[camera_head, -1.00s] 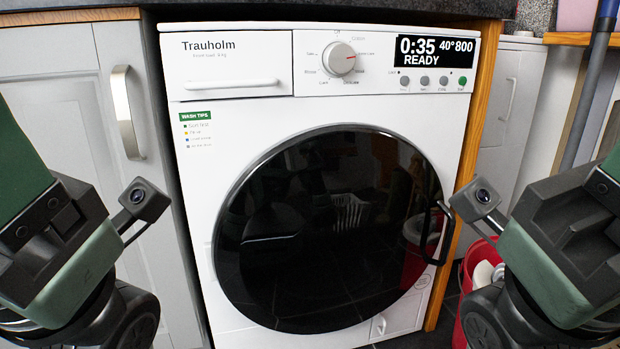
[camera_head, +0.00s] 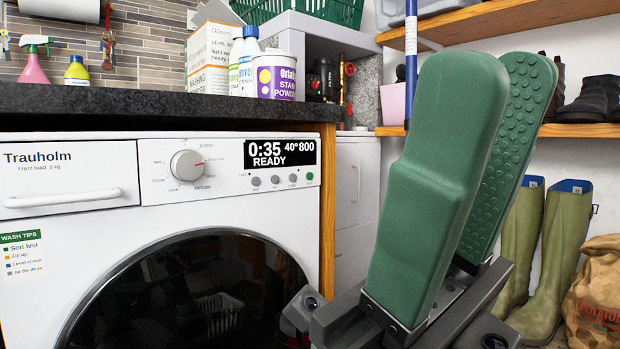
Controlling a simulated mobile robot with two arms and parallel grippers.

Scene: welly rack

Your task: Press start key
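The white Trauholm washing machine (camera_head: 230,215) stands at the left with its round dark door shut. Its display (camera_head: 280,154) reads 0:35, 40°, 800 and READY. Below the display is a row of small round keys. The rightmost key is green (camera_head: 310,177) and looks like the start key; its label is too small to read. My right gripper (camera_head: 492,75) is upright, to the right of the panel and apart from it. Its two green fingers are parted, with the far finger's bumpy inner pad showing, and I see nothing between them. My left gripper is out of view.
A dark worktop (camera_head: 180,104) overhangs the machine and carries a box, a bottle and a stain powder tub (camera_head: 275,76). A wooden post (camera_head: 328,210) borders the machine's right side. Green wellies (camera_head: 550,260) and a brown sack (camera_head: 597,290) stand at the right.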

